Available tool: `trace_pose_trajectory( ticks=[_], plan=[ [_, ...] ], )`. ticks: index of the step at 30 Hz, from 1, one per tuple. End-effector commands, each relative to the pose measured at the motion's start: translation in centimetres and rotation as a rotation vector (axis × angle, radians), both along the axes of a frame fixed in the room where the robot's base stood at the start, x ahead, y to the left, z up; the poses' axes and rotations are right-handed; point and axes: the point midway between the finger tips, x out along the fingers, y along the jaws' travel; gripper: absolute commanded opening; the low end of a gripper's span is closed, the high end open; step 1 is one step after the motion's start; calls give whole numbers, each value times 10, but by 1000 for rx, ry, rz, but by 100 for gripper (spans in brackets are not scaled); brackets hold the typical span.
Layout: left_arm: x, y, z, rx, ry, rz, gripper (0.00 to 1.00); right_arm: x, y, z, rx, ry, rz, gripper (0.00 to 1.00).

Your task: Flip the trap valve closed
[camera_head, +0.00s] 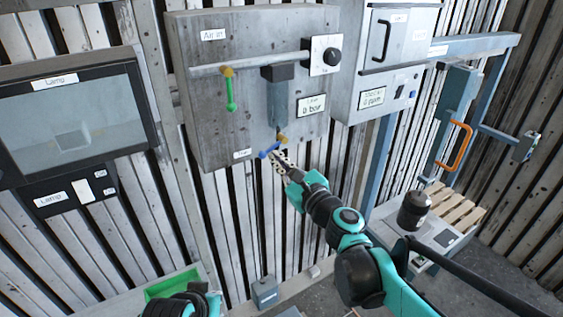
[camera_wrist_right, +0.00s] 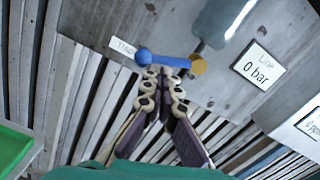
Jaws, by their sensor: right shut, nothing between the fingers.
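The trap valve has a blue lever (camera_head: 269,150) and a brass body (camera_head: 282,138) at the lower edge of the grey panel, in the head view. In the right wrist view the blue lever (camera_wrist_right: 165,61) points left from the brass body (camera_wrist_right: 199,66), nearly level across the picture. My right gripper (camera_head: 277,158) is shut and empty, with its fingertips just below the lever. In the wrist view the right fingertips (camera_wrist_right: 163,79) are close under the lever; I cannot tell if they touch it. My left gripper is out of view; part of my left arm shows at the bottom left.
The grey panel (camera_head: 205,105) carries a green lever (camera_head: 230,92), a black knob (camera_head: 332,56) and a Line gauge (camera_head: 311,104) reading 0 bar. An orange handle (camera_head: 459,148) and a bench with a dark canister (camera_head: 414,211) stand right. A lamp box (camera_head: 75,112) hangs left.

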Motion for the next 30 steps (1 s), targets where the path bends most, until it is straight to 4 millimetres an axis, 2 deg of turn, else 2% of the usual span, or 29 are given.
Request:
trace_pose_trajectory(
  ticks=[10,30],
  plan=[
    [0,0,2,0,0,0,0,-4,6,10,199,133,0,0],
    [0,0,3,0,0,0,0,-5,8,15,191,128,0,0]
  ],
)
